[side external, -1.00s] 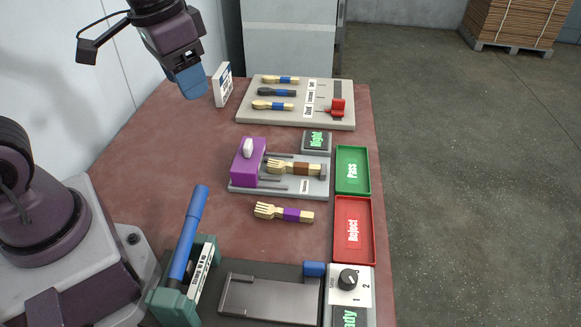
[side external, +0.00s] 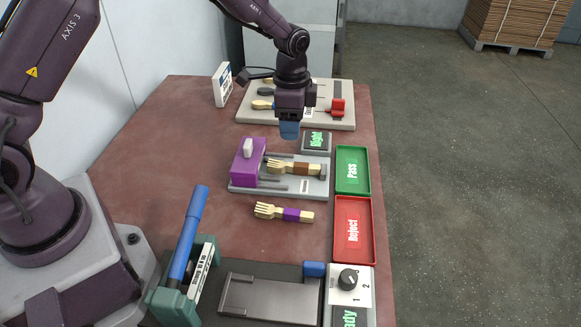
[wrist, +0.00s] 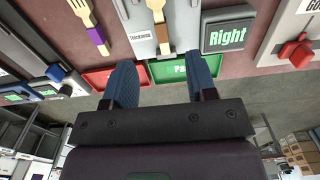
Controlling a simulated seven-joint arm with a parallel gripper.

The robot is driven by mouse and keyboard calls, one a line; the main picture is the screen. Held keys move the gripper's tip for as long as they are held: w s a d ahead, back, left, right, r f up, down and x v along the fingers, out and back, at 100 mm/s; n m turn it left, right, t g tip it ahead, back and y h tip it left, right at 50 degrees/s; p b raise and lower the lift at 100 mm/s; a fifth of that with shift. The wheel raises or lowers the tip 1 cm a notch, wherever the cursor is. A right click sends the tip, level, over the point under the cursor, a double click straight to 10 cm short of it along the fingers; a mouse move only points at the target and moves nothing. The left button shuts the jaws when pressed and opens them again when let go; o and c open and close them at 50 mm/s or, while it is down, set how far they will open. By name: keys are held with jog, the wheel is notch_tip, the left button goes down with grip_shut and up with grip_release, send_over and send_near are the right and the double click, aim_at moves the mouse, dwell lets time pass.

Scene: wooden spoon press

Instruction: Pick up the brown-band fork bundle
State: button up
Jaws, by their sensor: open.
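The brown-band fork bundle (side external: 302,168) lies in the grey thickness gauge (side external: 308,190) beside its purple block (side external: 247,165), tines toward the block. Its handle end also shows at the top of the wrist view (wrist: 158,18). My gripper (side external: 289,130) hangs above and behind the gauge, pointing down, apart from the bundle. In the wrist view its two blue fingers (wrist: 168,85) are spread with nothing between them. The purple-band fork bundle (side external: 287,214) lies on the table in front of the gauge and shows in the wrist view (wrist: 93,28).
A green Pass tray (side external: 353,150) and a red Reject tray (side external: 366,232) sit at the right table edge. A "Right" display (side external: 317,139) stands behind the gauge. A sample board (side external: 250,113) lies at the back. A blue-handled press (side external: 186,240) is in front.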

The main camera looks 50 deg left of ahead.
aim_at(291, 164)
notch_tip(291, 164, down, 12)
jog(key=shift+r, duration=0.2)
dwell(0.4)
grip_shut()
